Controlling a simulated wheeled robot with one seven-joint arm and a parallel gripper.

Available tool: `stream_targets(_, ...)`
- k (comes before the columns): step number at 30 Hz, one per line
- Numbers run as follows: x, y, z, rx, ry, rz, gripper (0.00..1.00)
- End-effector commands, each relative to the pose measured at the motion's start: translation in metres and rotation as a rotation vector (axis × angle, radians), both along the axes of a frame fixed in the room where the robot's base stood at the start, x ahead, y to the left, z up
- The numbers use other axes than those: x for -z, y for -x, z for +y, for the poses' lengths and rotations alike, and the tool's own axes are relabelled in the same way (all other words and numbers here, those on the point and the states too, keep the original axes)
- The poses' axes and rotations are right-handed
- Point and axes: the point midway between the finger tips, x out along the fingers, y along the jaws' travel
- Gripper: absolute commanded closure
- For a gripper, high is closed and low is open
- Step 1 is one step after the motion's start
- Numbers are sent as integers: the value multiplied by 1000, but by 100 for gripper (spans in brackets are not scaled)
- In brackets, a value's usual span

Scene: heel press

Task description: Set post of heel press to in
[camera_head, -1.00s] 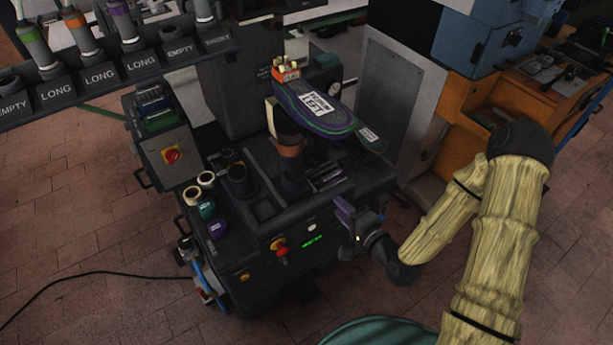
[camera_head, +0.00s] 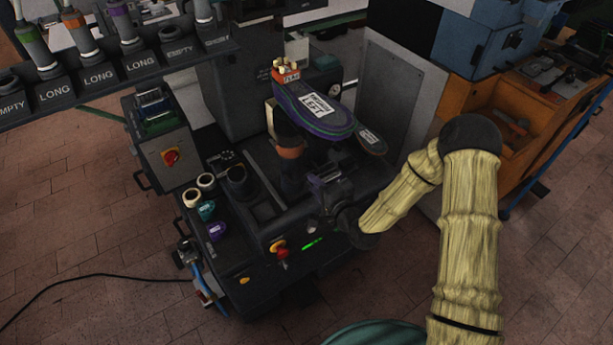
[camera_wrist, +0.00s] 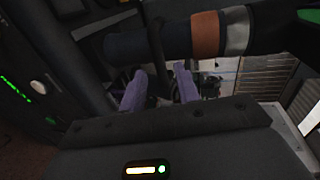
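The heel press (camera_head: 235,95) stands at the centre of the head view. Its dark post with an orange-brown band (camera_head: 290,152) rises under a purple-edged sole marked LEFT (camera_head: 318,108). In the wrist view the banded post (camera_wrist: 205,35) crosses the top of the picture, with orange and grey rings. My gripper (camera_wrist: 160,85) shows two purple fingers, spread apart, just short of the post. A dark bar (camera_wrist: 155,45) shows between and beyond the fingertips; I cannot tell if they touch it. In the head view my gripper (camera_head: 328,190) is low, right of the post's base, and partly hidden.
A red button (camera_head: 282,253) and green display (camera_head: 312,243) are on the press's front panel. Several cups, including a purple one (camera_head: 217,231), stand at its left. A labelled rack (camera_head: 115,70) hangs at upper left. An orange cabinet (camera_head: 515,145) stands right.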

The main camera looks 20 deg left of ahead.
Motion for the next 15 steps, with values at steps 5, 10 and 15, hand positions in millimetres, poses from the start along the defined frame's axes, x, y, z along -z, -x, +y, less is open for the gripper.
stream_targets(5,5,-18,22,0,1,-1,68)
stream_targets(10,10,-29,35,-1,1,0,68)
stream_targets(15,11,-32,38,0,0,0,68)
